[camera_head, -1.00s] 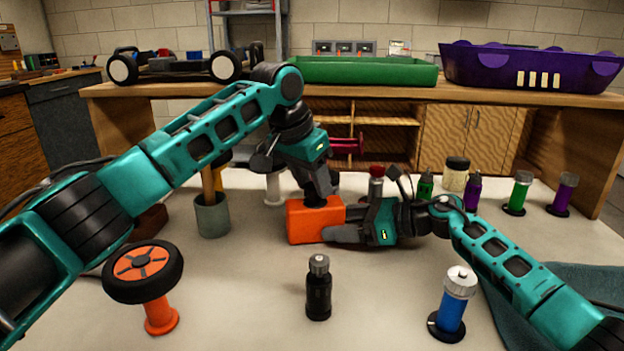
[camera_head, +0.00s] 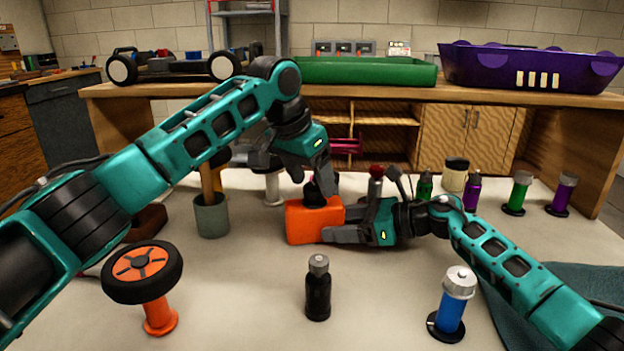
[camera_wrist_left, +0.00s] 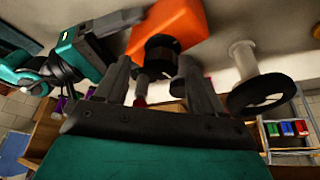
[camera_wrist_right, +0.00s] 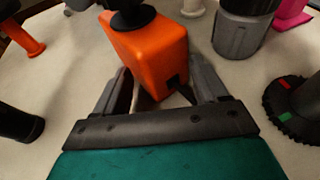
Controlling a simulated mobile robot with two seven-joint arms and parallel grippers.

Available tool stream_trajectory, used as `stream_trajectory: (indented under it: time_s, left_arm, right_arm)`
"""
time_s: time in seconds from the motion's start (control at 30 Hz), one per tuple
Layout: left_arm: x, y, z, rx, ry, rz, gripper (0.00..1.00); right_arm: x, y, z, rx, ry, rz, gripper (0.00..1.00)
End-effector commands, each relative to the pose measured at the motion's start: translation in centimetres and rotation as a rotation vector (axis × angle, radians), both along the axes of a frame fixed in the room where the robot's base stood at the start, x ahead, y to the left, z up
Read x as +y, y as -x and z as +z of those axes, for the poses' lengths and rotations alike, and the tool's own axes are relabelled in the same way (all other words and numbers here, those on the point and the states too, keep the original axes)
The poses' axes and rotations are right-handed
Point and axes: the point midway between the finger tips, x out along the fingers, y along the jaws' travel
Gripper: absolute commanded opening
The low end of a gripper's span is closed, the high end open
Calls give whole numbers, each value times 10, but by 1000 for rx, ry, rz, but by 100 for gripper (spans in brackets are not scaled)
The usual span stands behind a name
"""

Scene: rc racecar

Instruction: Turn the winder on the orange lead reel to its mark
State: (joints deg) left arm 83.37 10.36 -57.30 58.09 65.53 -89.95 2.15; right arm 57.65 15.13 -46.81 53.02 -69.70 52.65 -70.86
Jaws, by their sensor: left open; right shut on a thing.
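The orange lead reel (camera_head: 306,222) sits on the table in the middle of the head view. Its black winder (camera_head: 318,190) stands on top; it also shows in the left wrist view (camera_wrist_left: 160,52) and right wrist view (camera_wrist_right: 132,14). My left gripper (camera_head: 316,178) is open at the winder from above. In the left wrist view its fingers (camera_wrist_left: 155,75) stand apart with the winder just beyond their tips. My right gripper (camera_head: 342,226) is shut on the reel's body from the right, one finger on each side (camera_wrist_right: 160,88). I cannot make out the mark.
A grey cup (camera_head: 212,218) stands left of the reel. A black bottle (camera_head: 318,290), a blue bottle (camera_head: 452,305) and an orange-hubbed wheel on a stand (camera_head: 145,272) are in front. Several bottles line the right back. A ridged black disc with coloured patches (camera_wrist_right: 292,105) is near my right gripper.

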Motion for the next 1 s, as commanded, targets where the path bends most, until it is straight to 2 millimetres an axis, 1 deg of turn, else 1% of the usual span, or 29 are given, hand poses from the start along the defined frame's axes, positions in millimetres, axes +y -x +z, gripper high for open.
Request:
stream_trajectory:
  time_s: [0.3,0.4,0.5,0.6,0.7,1.0]
  left_arm:
    - [15,19,61,-5,2,-1,69]
    - [19,25,78,-4,3,-2,69]
    - [23,29,92,-4,1,-1,69]
    - [25,32,100,-3,2,-1,69]
    - [26,33,103,-1,0,-1,69]
    - [27,33,104,-2,1,-1,69]
  right_arm:
    - [0,0,0,0,0,0,46]
    - [0,0,0,0,0,0,46]
    - [0,0,0,0,0,0,46]
    - [0,0,0,0,0,0,46]
    - [0,0,0,0,0,0,46]
    - [0,0,0,0,0,0,46]
